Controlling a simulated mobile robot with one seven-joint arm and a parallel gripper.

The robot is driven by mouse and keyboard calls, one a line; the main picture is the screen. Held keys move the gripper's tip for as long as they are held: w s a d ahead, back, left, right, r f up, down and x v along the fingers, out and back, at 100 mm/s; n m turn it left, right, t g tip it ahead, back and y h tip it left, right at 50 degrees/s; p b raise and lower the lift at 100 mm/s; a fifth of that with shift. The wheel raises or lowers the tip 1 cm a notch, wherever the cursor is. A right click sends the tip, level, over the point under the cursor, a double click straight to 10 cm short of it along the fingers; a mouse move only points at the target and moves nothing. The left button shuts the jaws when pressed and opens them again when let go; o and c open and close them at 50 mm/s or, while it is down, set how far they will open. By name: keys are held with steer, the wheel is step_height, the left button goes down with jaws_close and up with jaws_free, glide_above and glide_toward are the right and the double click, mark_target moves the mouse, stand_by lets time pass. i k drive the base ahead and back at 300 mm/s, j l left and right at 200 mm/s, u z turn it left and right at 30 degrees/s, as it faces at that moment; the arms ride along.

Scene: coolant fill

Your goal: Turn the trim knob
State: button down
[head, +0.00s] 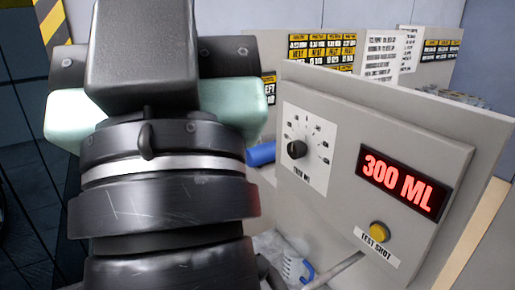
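The trim knob (297,149) is a small black dial on a white scale plate (309,170) with marks around it. It sits at the left of a grey control panel (345,115). A red lit display (404,181) on the panel reads 300 ML. A yellow button (379,231) labelled TEST SHOT is below the display. My arm's wrist fills the left of the view. My gripper's fingers are hidden behind it, so I cannot see whether they are open or touching anything.
A blue cylinder (261,154) lies left of the panel. A clear jug with a blue handle (294,268) stands below the panel, by a grey spout (334,272). Yellow and black labels (320,48) and printed sheets stand behind. Dark floor is at the far left.

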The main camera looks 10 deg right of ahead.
mark_target(297, 149)
steer(key=i+j, duration=0.15)
steer(key=j, duration=0.25)
steer(key=i+j, duration=0.1)
steer(key=j, duration=0.25)
steer(key=i+j+z, duration=0.15)
steer(key=j+z, duration=0.85)
steer(key=z, duration=0.85)
